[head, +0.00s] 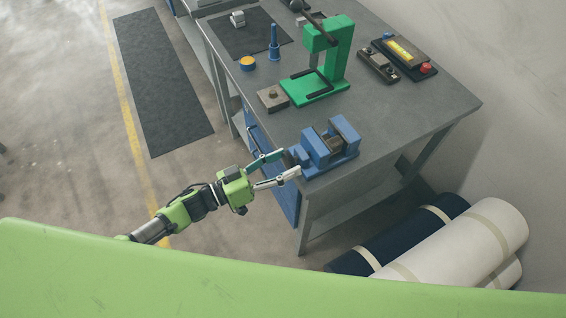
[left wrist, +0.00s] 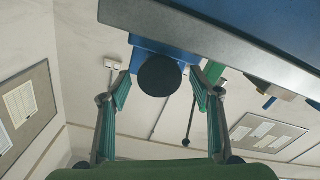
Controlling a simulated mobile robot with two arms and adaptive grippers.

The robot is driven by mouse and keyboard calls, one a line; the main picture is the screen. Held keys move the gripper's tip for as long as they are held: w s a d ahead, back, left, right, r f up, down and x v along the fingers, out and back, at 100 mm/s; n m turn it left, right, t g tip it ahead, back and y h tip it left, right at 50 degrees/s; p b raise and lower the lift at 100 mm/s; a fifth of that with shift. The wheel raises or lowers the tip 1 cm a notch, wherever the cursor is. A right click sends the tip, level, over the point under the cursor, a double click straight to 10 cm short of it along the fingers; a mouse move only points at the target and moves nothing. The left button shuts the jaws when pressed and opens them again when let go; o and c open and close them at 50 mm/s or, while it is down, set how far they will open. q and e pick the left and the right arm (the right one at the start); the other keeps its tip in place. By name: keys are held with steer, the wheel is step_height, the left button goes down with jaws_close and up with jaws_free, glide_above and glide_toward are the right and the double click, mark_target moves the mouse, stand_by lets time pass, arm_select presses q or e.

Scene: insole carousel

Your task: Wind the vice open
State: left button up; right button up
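The blue vice (head: 321,146) is mounted on the grey bench (head: 420,112) near its front edge. Its jaws are seen from above, with a metal part between them. My left gripper (head: 289,163) reaches in from the left at the vice's near end, with its two fingers spread. In the left wrist view, a dark round knob (left wrist: 160,75) on the vice's blue end lies between the fingertips. A small gap shows on each side of it, so the gripper (left wrist: 160,80) looks open around the knob without gripping it. My right gripper is not in view.
A green press (head: 329,62) with a metal block (head: 272,97) beside it stands behind the vice. Rolls (head: 455,245) lie on the floor at right.

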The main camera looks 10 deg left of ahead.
arm_select(q)
steer(key=v, duration=1.2)
